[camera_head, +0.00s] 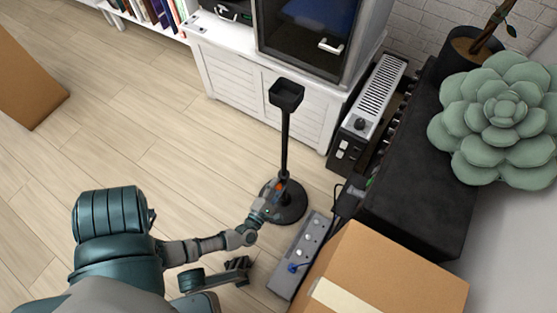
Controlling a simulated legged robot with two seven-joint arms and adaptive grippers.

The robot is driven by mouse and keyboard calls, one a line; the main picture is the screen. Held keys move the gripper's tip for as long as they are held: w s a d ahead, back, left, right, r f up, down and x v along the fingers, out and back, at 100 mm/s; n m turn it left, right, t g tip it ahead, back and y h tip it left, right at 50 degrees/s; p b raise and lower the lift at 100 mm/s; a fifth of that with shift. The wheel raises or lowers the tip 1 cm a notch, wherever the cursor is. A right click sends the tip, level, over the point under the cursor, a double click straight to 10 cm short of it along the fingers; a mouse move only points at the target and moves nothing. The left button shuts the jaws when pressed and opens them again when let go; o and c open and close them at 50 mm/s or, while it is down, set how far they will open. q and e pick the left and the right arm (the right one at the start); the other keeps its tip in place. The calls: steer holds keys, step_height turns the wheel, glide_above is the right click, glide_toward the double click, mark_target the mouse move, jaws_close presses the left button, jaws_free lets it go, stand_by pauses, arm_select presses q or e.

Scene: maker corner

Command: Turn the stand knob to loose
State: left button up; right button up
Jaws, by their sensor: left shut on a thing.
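The stand (285,140) is a thin black upright post with a square black holder on top and a round black base on the wood floor. My left gripper (278,190) reaches in from the lower left and is shut on this knob, just above the base. Its fingers hide part of the knob and the lower post, so I cannot read the knob's angle.
A grey power strip (303,252) and a cardboard box (395,275) lie right of the base. Floor left of the stand is clear.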

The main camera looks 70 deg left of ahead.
arm_select(q)
steer(key=n, duration=0.3)
steer(key=shift+s+a+f+n, duration=0.1)
steer(key=shift+s+f+n, duration=0.2)
steer(key=shift+s+f, duration=0.05)
steer(key=shift+n, duration=1.8)
steer(key=o, duration=1.2)
steer(key=shift+c, duration=0.2)
steer(key=shift+w, duration=0.15)
steer(key=shift+r, duration=0.1)
